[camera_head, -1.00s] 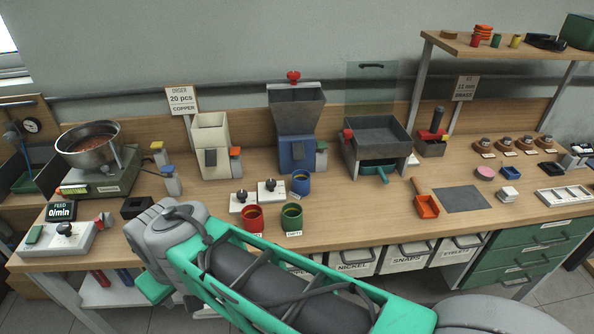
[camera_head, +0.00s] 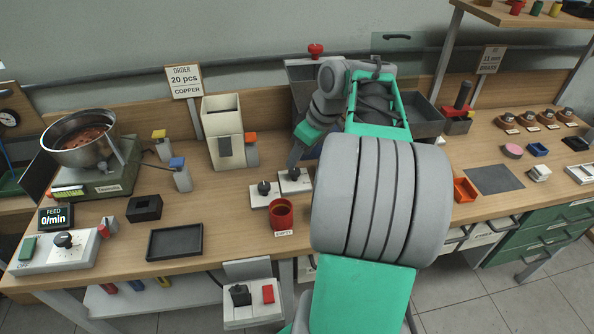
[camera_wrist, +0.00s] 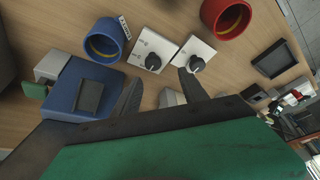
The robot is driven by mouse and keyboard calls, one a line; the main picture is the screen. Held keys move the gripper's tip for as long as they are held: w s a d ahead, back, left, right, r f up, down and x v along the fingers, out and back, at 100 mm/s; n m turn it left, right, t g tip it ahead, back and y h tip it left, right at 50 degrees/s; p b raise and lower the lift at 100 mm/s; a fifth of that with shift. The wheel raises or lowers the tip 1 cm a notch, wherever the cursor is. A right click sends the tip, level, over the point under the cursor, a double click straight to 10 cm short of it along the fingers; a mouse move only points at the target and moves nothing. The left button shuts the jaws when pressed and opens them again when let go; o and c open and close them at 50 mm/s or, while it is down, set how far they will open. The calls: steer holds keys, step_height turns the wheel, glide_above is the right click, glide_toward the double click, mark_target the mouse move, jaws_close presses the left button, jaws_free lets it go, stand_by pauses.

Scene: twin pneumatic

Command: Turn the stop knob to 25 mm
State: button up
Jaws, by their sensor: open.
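Two small white plates with black knobs stand side by side on the bench: the left knob (camera_head: 264,187) and the right knob (camera_head: 294,174). Their markings are too small to read, so I cannot tell which is the stop knob or its setting. The right knob shows in the wrist view (camera_wrist: 152,62) and the left knob beside it (camera_wrist: 196,65). My gripper (camera_wrist: 159,79) is open and empty, pointing down at the right plate. The right knob lies just beyond the gap between its fingertips; one finger is close to the left knob. I see no contact.
A red cup (camera_head: 282,213) stands in front of the left plate. A blue cup (camera_wrist: 105,40) is beside the right plate, and the blue hopper machine (camera_wrist: 85,88) is close to my gripper. A black tray (camera_head: 175,241) and the feed panel (camera_head: 58,247) are farther left.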

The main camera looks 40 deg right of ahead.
mark_target(295, 170)
steer(key=x, duration=0.2)
steer(key=d+x, duration=0.1)
steer(key=x, duration=0.4)
steer(key=shift+d+f, duration=0.2)
steer(key=shift+f, duration=0.1)
steer(key=shift+c, duration=0.2)
jaws_close()
